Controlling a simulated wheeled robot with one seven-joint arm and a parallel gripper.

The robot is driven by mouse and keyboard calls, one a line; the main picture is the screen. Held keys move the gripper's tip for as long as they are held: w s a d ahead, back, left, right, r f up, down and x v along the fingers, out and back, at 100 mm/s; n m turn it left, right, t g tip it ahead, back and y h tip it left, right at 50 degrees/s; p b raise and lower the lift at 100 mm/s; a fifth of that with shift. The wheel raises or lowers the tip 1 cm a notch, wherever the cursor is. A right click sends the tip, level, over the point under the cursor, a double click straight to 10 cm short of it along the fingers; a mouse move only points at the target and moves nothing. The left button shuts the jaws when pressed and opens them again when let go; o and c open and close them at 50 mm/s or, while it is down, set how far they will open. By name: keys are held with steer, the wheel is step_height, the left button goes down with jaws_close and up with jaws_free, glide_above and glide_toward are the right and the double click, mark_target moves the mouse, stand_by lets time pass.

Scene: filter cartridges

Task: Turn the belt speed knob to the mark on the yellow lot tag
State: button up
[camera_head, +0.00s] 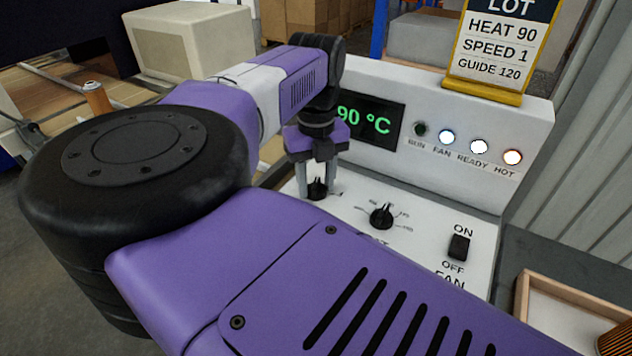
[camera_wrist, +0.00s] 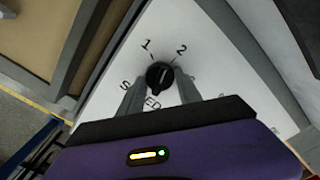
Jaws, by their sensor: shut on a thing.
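The black belt speed knob (camera_wrist: 159,77) is on the white panel in the wrist view, with printed marks 1 and 2 above it and a partly hidden SPEED label below. My gripper (camera_head: 318,184) points down at the panel and is shut on this knob, one finger on each side. The knob also shows between the fingers in the head view (camera_head: 317,191). A pale line on the knob's top seems to point up and right, towards the 2 side; its exact setting is hard to tell. The yellow-framed lot tag (camera_head: 497,50) reads HEAT 90, SPEED 1, GUIDE 120.
A second black knob (camera_head: 381,216) and a fan switch (camera_head: 459,247) sit to the right on the panel. The display (camera_head: 368,122) reads 90 °C. The FAN, READY and HOT lamps are lit; the RUN lamp (camera_head: 420,129) is dark. A wooden tray (camera_head: 525,300) is at lower right.

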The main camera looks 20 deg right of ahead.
mark_target(316, 183)
steer(key=n, duration=0.4)
steer(key=shift+n+b, duration=0.3)
steer(key=shift+n, duration=1.8)
steer(key=o, duration=1.4)
steer(key=shift+c, duration=0.2)
steer(key=shift+r, duration=0.1)
step_height(316, 183, up, 8)
steer(key=shift+f+b, duration=0.15)
steer(key=shift+b, duration=0.25)
